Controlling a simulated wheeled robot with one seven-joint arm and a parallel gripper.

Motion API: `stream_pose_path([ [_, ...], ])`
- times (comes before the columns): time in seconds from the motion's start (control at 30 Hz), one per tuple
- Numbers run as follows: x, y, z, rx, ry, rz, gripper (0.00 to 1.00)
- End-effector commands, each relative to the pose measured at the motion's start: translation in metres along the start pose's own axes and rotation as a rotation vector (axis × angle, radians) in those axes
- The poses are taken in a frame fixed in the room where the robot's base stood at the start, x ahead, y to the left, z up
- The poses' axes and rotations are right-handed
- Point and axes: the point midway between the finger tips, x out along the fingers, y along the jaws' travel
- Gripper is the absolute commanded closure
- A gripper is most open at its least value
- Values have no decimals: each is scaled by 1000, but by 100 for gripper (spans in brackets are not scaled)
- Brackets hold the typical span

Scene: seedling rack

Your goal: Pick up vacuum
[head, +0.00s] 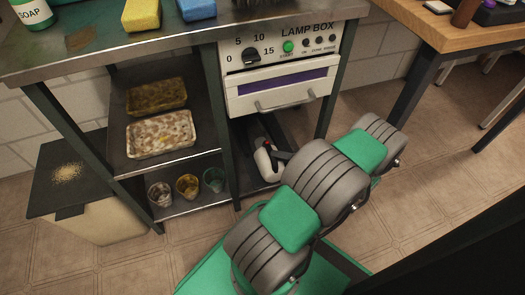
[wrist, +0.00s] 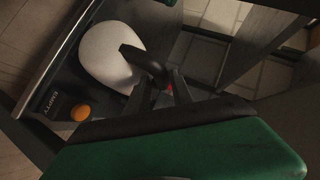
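The vacuum (head: 264,163) has a white rounded body and a dark handle with a red spot. It rests on the low shelf below the lamp box. In the wrist view its white body (wrist: 108,55) is at upper left, and its black handle reaches down toward the fingers. In the head view my grey and green arm hides most of the gripper.
The lamp box (head: 280,75) hangs close above the vacuum. Table legs stand on both sides. Left shelves hold two trays (head: 160,134) and three small cups (head: 187,186). A bin (head: 88,190) stands at left. An orange disc (wrist: 80,112) lies near the vacuum.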

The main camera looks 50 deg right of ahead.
Motion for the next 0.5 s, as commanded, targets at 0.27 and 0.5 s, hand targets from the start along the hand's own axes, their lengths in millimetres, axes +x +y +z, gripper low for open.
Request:
stream_pose_path([
  [0.27,18,-1,0,1,-1,0,72],
  [0.5,19,-1,1,0,-3,-1,87],
])
